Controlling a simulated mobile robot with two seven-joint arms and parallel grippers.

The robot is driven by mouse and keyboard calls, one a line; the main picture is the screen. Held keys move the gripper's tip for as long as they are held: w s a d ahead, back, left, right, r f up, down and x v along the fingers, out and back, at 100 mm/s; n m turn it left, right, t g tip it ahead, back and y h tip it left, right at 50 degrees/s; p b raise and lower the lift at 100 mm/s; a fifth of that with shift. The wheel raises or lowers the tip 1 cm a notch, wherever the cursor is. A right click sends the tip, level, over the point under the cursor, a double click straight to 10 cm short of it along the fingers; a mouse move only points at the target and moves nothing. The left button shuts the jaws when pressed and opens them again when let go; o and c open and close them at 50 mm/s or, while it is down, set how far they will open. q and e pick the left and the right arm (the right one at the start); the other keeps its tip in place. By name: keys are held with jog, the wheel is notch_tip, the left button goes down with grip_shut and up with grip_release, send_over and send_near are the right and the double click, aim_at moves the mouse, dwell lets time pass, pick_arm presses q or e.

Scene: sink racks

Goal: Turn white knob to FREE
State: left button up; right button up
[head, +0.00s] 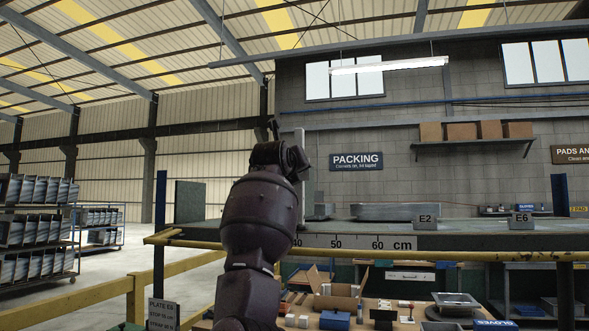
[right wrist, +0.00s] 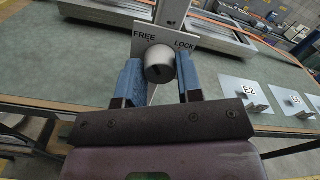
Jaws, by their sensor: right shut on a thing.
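The white knob (right wrist: 159,62) shows in the right wrist view as a pale grey round cap on a small plate (right wrist: 182,37). The plate reads FREE on the left and LOCK on the right. A dark mark shows low on the knob's face; I cannot tell for sure which word the knob points to. My right gripper (right wrist: 160,77) is shut on the knob, one blue finger at each side. In the head view my arm rises in the middle and hides the knob. My left gripper is in neither view.
The knob's plate stands by an upright post (right wrist: 171,12) over a grey-green bench top (right wrist: 225,75). Signs E2 (right wrist: 247,93) and E6 (right wrist: 297,101) stand to the right. A yellow rail (head: 470,256) runs along the bench's front. A lower table holds an open carton (head: 337,297).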

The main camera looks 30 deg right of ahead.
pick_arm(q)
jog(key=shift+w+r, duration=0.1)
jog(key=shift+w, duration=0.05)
pick_arm(e)
jog(key=shift+n, duration=0.7)
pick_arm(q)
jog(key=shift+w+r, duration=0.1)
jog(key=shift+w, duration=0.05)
pick_arm(e)
jog(key=o, duration=0.9)
jog(key=shift+d, duration=0.1)
pick_arm(q)
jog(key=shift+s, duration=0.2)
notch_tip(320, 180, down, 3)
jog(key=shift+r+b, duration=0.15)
jog(key=shift+b, duration=1)
pick_arm(e)
jog(key=v, duration=1.1)
